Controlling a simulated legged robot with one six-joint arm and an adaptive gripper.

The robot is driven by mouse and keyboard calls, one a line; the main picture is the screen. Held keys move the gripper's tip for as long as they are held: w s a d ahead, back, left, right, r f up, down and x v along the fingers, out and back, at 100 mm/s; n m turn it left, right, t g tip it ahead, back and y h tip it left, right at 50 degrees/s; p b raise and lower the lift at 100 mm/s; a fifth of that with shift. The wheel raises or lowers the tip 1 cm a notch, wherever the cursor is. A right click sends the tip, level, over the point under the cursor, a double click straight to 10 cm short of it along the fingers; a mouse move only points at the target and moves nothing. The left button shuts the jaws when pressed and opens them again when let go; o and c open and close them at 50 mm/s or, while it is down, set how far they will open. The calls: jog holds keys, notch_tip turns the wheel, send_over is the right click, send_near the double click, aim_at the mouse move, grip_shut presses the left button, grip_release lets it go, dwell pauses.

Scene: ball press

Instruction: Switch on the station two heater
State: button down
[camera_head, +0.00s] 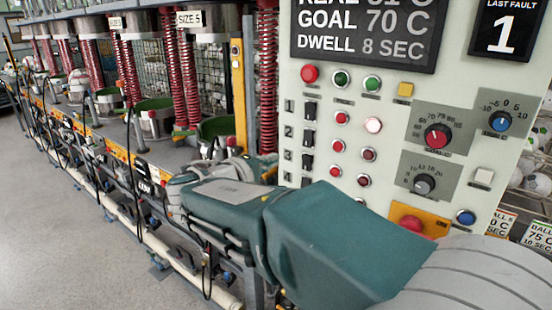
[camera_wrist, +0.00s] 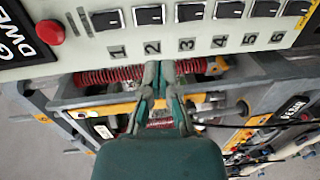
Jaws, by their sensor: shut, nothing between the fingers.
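The heater switches are a column of black rockers on the pale control panel (camera_head: 395,165), labelled by number. The station two switch (camera_head: 308,137) is second from the top in the head view. In the wrist view, the row runs left to right and switch 2 (camera_wrist: 148,15) is second from the left. My gripper (camera_wrist: 160,68) is shut and empty. Its teal fingertips show just below the numbers 2 and 3, below switch 2 in the picture. I cannot tell whether they touch the panel. In the head view my arm mostly hides the fingers.
Switch 1 (camera_wrist: 107,19) and switch 3 (camera_wrist: 189,11) flank switch 2 closely. A red button (camera_wrist: 50,32) stands out left of the row. Press stations with red springs (camera_head: 268,80) stand left of the panel.

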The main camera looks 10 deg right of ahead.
aim_at(305, 146)
jog(key=x, duration=1.1)
jog(key=shift+w+d+f, duration=0.1)
jog(key=shift+w+d, duration=0.1)
jog(key=shift+w, duration=0.05)
jog(key=shift+w+d+f, duration=0.1)
jog(key=shift+w+d, duration=0.05)
